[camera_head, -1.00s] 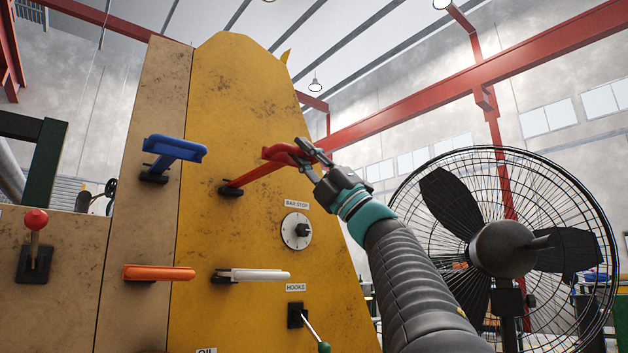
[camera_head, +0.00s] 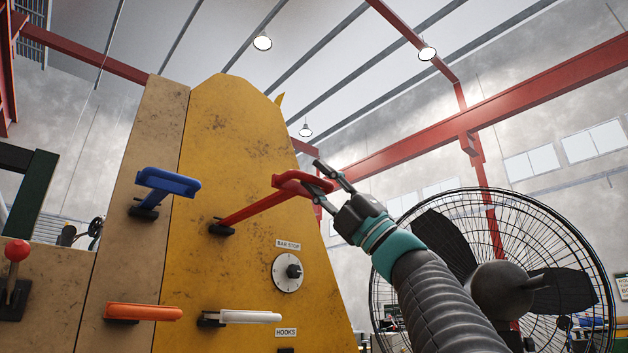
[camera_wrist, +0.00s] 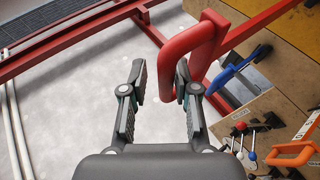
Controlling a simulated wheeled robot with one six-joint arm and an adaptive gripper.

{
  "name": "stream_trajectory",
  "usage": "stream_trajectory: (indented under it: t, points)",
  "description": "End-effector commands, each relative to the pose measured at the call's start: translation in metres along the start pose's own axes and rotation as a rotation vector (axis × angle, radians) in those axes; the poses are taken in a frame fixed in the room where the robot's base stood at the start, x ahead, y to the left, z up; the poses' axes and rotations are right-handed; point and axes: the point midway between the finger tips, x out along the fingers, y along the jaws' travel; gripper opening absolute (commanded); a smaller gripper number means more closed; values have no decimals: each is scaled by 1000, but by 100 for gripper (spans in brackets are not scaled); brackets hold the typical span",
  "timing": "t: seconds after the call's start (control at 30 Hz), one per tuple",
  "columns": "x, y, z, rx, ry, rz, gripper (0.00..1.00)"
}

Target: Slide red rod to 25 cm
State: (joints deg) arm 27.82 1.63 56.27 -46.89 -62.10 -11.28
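The red rod (camera_head: 252,210) runs out from a black mount on the yellow panel (camera_head: 222,110), up and to the right. Its outer end carries a broad red handle (camera_head: 303,182). In the wrist view the looped red handle (camera_wrist: 194,48) reaches down between my two fingers, nearer the right one. My gripper (camera_head: 328,186) is at the handle's right end, with its fingers spread apart. It also shows in the wrist view (camera_wrist: 160,80), with a clear gap at the left finger. Whether the right finger touches the handle I cannot tell.
A blue handle (camera_head: 168,181) is left of the red rod. A large caged fan (camera_head: 500,285) stands close right of my arm.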

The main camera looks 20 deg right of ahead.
Motion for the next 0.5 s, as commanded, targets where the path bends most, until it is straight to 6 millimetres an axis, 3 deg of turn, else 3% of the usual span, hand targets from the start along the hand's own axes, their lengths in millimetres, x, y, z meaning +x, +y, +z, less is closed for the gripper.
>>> stream_trajectory:
  t: [0.27, 0.5]
  points:
    - [-1, -1, -2, 5, 2, 1, 27]
    - [-28, 0, -2, 4, 0, 0, 27]
